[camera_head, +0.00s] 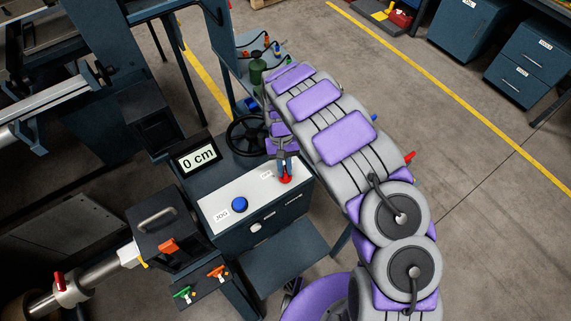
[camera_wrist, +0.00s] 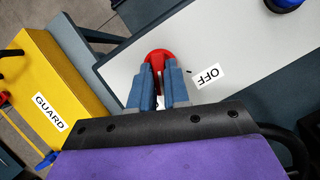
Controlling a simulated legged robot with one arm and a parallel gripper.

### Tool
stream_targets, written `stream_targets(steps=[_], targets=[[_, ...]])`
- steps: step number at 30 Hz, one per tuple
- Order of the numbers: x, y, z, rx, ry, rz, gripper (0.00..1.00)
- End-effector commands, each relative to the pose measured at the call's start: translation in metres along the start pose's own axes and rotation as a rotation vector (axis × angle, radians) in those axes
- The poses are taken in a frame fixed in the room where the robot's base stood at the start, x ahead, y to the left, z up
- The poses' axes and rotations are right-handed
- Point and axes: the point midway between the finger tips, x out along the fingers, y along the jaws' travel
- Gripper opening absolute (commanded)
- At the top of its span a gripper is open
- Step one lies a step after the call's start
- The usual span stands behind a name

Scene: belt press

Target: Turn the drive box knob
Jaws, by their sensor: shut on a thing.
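The drive box (camera_head: 225,203) has a light top panel with a red knob (camera_head: 285,179) at its right end. The red knob also shows in the wrist view (camera_wrist: 158,55), beside a label reading OFF (camera_wrist: 208,75). My gripper (camera_head: 285,171) reaches down onto the red knob from above. In the wrist view its blue-grey fingers (camera_wrist: 159,68) are shut on the knob, one on each side. The fingers hide part of the knob, so its exact angle cannot be told.
A blue JOG button (camera_head: 240,204) sits left on the same panel. A display (camera_head: 198,156) reading 0 cm and a black handwheel (camera_head: 248,135) stand behind. A yellow GUARD part (camera_wrist: 58,85) is at the left in the wrist view. Floor at the right is open.

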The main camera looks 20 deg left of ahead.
Motion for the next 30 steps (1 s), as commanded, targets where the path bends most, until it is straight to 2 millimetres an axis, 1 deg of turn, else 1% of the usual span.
stream_targets(steps=[18, 30], targets=[[0.0006, -0.0066, 0.0055, -0.544, -0.009, 0.222, 0.0], [0.0009, -0.0083, 0.008, -0.872, -0.007, 0.357, 0.0]])
